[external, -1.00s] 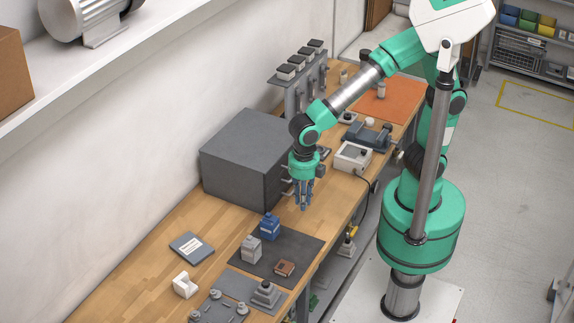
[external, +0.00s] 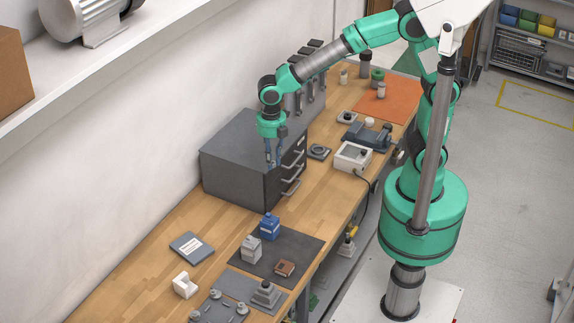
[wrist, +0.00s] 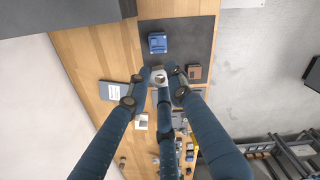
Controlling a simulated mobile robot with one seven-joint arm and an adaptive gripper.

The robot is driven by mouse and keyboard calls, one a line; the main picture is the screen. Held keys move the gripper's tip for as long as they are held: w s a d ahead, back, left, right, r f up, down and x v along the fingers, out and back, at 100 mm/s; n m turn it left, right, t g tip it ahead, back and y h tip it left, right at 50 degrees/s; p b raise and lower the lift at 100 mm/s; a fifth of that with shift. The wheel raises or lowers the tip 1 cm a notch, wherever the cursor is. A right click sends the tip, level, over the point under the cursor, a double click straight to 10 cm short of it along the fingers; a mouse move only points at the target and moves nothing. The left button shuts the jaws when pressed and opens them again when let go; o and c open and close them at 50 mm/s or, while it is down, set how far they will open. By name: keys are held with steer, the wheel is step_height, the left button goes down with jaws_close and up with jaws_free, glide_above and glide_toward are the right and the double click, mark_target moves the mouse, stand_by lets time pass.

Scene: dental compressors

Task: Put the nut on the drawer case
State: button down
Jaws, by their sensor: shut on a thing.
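The drawer case (external: 232,172) is a dark grey cabinet on the bench against the wall, with silver handles on its front. A grey corner of the drawer case (wrist: 70,12) shows at the upper left of the wrist view. My gripper (external: 272,164) points down and overlaps the near top edge of the case in the external view; its exact height above the case is unclear. In the wrist view the fingers of my gripper (wrist: 160,82) close around a small pale ring, the nut (wrist: 160,75). The nut is too small to make out in the external view.
A dark mat (external: 296,246) holds a blue item (external: 269,226), a grey block (external: 251,250) and a brown item (external: 284,268). A white box (external: 353,157) and a vise-like tool (external: 367,136) stand right of the case. The case top looks bare.

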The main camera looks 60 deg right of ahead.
steer(key=w+d+m+p, duration=0.2)
steer(key=w+d+p, duration=0.1)
steer(key=w+d, duration=0.6)
steer(key=w+d+m+p, duration=0.3)
steer(key=w+d, duration=0.3)
steer(key=d, duration=0.6)
steer(key=f, duration=0.5)
steer(key=shift+w+d+f, duration=0.15)
steer(key=shift+w+f, duration=0.05)
steer(key=shift+f, duration=0.1)
steer(key=p, duration=0.2)
glide_above(231, 140)
steer(key=shift+w+f, duration=0.2)
steer(key=shift+f, duration=0.6)
steer(key=shift+f, duration=1.75)
steer(key=shift+f, duration=0.15)
